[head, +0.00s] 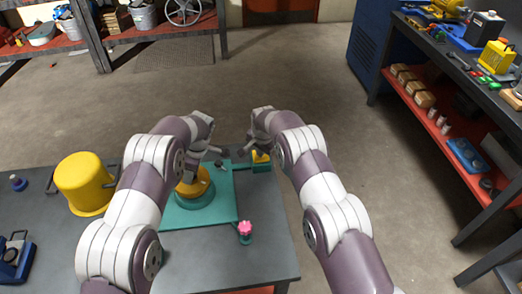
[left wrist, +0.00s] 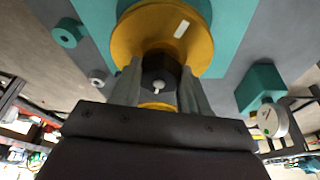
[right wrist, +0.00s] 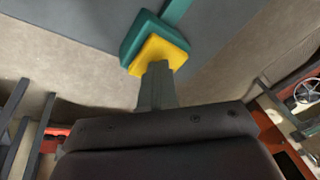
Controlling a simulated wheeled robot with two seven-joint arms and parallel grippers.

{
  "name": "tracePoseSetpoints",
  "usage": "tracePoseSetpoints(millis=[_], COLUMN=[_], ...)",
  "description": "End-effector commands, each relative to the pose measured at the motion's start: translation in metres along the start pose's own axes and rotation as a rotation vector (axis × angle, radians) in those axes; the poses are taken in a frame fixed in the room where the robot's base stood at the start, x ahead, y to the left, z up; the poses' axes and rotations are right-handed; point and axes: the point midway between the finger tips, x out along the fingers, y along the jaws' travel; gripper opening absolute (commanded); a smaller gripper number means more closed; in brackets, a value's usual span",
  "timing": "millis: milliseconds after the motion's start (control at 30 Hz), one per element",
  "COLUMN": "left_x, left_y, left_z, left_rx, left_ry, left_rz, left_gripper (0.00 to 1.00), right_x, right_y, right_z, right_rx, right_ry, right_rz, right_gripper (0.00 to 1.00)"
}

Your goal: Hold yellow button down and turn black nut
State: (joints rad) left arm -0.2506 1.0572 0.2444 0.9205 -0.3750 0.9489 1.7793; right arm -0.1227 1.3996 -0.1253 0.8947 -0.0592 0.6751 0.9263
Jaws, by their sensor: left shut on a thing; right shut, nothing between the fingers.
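The black nut (left wrist: 160,72) sits on the yellow round motor body (left wrist: 203,45), seen from above in the left wrist view. My left gripper (left wrist: 158,88) is shut on the nut, one finger on each side. In the head view the yellow body (head: 196,190) stands on a teal base, and my left gripper (head: 194,165) hides the nut. The yellow button (right wrist: 160,55) sits on a teal block in the right wrist view. My right gripper (right wrist: 156,72) is shut and empty, its fingertips at the button's near edge; they appear to touch it. The button (head: 261,157) is partly hidden in the head view.
A pink knob (head: 245,228) stands at the teal plate's front right corner. A yellow bucket (head: 84,184) stands left of my left arm. A blue device (head: 14,258) lies at the table's left. A dial gauge (left wrist: 270,120) shows in the left wrist view. Shelves stand beyond open floor.

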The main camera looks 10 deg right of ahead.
Motion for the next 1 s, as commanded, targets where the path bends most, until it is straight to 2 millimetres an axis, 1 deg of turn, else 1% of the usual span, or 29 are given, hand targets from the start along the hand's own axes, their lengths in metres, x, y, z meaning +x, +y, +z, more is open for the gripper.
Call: tracePoseSetpoints(millis=[67,100,167,200,467,533,567,700,800,900,1000], left_x=[0.0012,0.0013,0.0013,0.0012,0.0008,0.0005,0.0002,0.0008,0.0015,0.0022,0.0020], left_y=[-0.0005,-0.0005,-0.0005,-0.0005,-0.0004,-0.0014,-0.0022,-0.0044,-0.0052,-0.0056,-0.0059], left_z=[0.0011,0.0011,0.0011,0.0011,0.0007,0.0001,-0.0002,-0.0022,-0.0033,-0.0040,-0.0042], left_rx=[0.001,0.002,0.002,0.002,0.008,0.082,0.150,0.560,0.802,0.997,1.144], left_ry=[-0.002,-0.002,-0.002,-0.002,-0.002,-0.003,-0.003,-0.003,-0.002,-0.004,-0.003], left_rz=[-0.001,0.000,0.000,0.000,0.002,0.025,0.046,0.175,0.251,0.313,0.359], left_gripper=[0.22,0.54,0.73,0.85,0.85,0.85,0.85,0.85,0.85,0.85,0.85], right_x=[0.0024,0.0024,0.0024,0.0024,0.0022,0.0021,0.0020,0.0020,0.0020,0.0021,0.0021], right_y=[0.0017,0.0017,0.0017,0.0016,0.0016,0.0016,0.0015,0.0015,0.0015,0.0016,0.0016], right_z=[0.0022,0.0022,0.0022,0.0022,0.0019,0.0018,0.0017,0.0015,0.0015,0.0016,0.0016], right_rx=[0.000,0.000,0.000,0.000,0.000,0.000,0.000,0.000,0.000,0.000,0.000], right_ry=[-0.005,-0.005,-0.005,-0.005,-0.004,-0.004,-0.004,-0.003,-0.003,-0.004,-0.004], right_rz=[0.005,0.005,0.005,0.005,0.004,0.004,0.004,0.004,0.004,0.004,0.004], right_gripper=[0.00,0.00,0.00,0.00,0.00,0.00,0.00,0.00,0.00,0.00,0.00])
